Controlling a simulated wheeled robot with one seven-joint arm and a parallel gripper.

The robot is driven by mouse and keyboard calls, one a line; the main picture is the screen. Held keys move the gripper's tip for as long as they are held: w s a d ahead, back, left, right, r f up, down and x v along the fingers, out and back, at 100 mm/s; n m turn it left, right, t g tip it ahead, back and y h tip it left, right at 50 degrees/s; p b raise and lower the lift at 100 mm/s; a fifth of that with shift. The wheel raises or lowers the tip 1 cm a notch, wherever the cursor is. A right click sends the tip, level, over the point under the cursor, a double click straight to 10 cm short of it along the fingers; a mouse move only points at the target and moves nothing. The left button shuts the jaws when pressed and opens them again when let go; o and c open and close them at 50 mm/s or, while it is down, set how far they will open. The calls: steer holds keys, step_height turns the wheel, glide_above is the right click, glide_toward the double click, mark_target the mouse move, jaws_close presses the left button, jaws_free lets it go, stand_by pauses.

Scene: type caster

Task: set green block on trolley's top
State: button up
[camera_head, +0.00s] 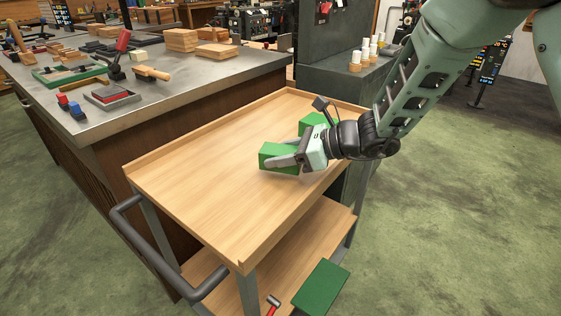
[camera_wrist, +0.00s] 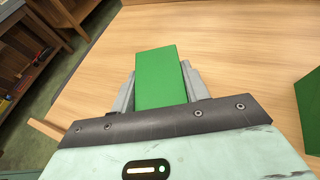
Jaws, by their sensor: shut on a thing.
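A green block (camera_head: 277,158) is between the fingers of my gripper (camera_head: 290,160), which is shut on it. In the wrist view the held block (camera_wrist: 157,75) shows between the two grey fingers (camera_wrist: 157,90). The block is over the right part of the trolley's wooden top (camera_head: 220,170). I cannot tell whether its underside touches the surface. A second green block (camera_head: 318,121) stands on the top just behind my gripper, partly hidden by it. It also shows at the right edge of the wrist view (camera_wrist: 310,108).
The trolley top has a low rim and is bare on the left and front. A dark handle (camera_head: 150,250) is at its near left. A green box (camera_head: 321,287) and a red hammer (camera_head: 273,304) are on the lower shelf. A workbench (camera_head: 160,95) with tools stands behind.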

steer(key=shift+f, duration=0.95)
steer(key=shift+f, duration=0.2)
steer(key=o, duration=1.1)
steer(key=shift+c, duration=0.2)
steer(key=shift+r, duration=0.1)
